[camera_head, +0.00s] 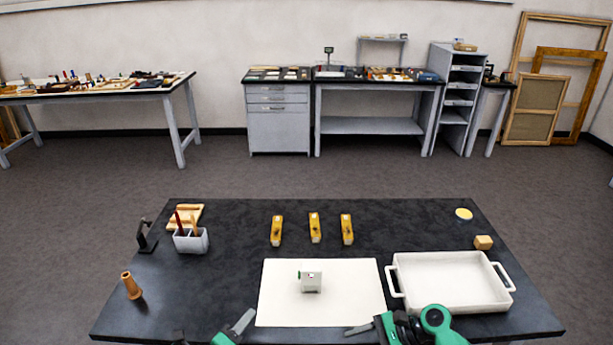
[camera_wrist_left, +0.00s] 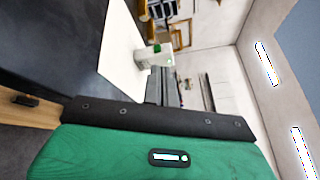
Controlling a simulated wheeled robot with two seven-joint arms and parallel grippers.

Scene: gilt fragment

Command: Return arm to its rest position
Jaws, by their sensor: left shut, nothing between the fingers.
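My left gripper (camera_head: 243,321) shows at the bottom edge of the head view, to the left of the white sheet's (camera_head: 278,308) front corner. It is shut with nothing held. My right gripper (camera_head: 358,329) is at the bottom edge near the sheet's front right corner; its fingers overlap in this view, so its opening is unclear. A small white-grey block with a green part (camera_head: 311,282) stands on the sheet, apart from both grippers. The block (camera_wrist_left: 157,56) and sheet (camera_wrist_left: 118,50) also show in the left wrist view, beyond my green wrist housing.
A white two-handled tray (camera_head: 447,305) sits right of the sheet. Three yellow pieces (camera_head: 314,228) lie behind it. A wooden cube (camera_head: 483,242) is at right.

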